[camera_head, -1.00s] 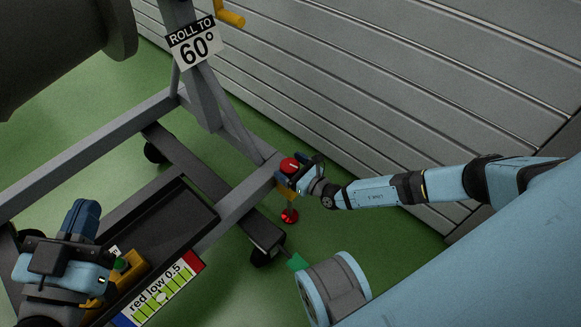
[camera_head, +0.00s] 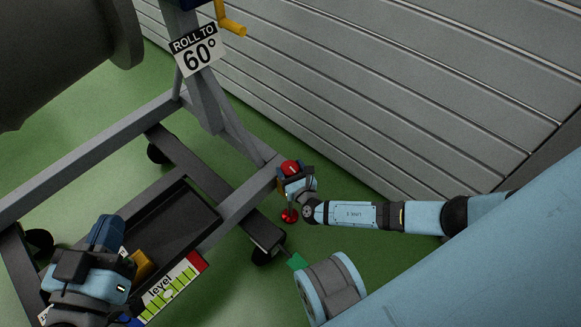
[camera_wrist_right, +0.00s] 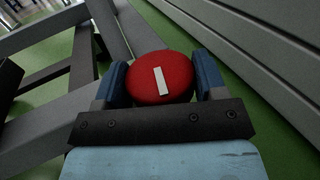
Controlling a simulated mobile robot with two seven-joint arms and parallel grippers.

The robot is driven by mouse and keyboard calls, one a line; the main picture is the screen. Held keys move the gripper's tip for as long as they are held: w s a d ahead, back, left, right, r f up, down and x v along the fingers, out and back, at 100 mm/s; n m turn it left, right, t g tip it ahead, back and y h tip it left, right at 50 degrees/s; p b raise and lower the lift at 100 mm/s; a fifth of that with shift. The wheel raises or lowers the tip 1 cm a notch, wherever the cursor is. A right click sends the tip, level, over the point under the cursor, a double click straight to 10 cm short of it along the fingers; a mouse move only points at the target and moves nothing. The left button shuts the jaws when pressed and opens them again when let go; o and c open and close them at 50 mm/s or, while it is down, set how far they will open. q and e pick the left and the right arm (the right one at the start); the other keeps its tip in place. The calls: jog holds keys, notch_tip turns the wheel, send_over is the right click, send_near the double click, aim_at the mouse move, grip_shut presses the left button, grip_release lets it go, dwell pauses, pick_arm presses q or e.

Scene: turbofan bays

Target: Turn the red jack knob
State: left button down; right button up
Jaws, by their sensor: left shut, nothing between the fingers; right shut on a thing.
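The red jack knob (camera_head: 290,167) sits at the corner of the grey stand frame. In the right wrist view the red jack knob (camera_wrist_right: 160,78) fills the space between the two blue fingers, and its white mark is nearly upright, leaning slightly. My right gripper (camera_wrist_right: 160,80) is shut on the knob; it also shows in the head view (camera_head: 292,178). Below the knob is a red foot (camera_head: 289,215) near the green floor. My left gripper (camera_head: 100,245) is at the lower left, by the level panel; its fingertips are hard to see.
A sign reading "ROLL TO 60°" (camera_head: 198,52) hangs on the stand post, with a yellow crank handle (camera_head: 232,24) above. A level gauge panel (camera_head: 165,292) is at the lower left. A grey slatted wall (camera_head: 400,90) stands close behind the knob.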

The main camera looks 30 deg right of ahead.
jog(key=o, duration=0.9)
pick_arm(q)
jog(key=shift+w+r, duration=0.1)
jog(key=shift+a, duration=0.1)
jog(key=shift+s+d+r+n+p, duration=0.35)
jog(key=shift+n+p, duration=0.2)
jog(key=shift+p, duration=0.5)
jog(key=shift+s+d+r+n+p, duration=0.25)
jog(key=shift+s+n+p, duration=0.25)
jog(key=shift+p, duration=0.55)
pick_arm(e)
jog(key=shift+s+a, duration=0.2)
jog(key=shift+s, duration=3.25)
jog(key=shift+s+a, duration=0.2)
jog(key=shift+s, duration=3.25)
pick_arm(q)
jog(key=shift+a, duration=0.1)
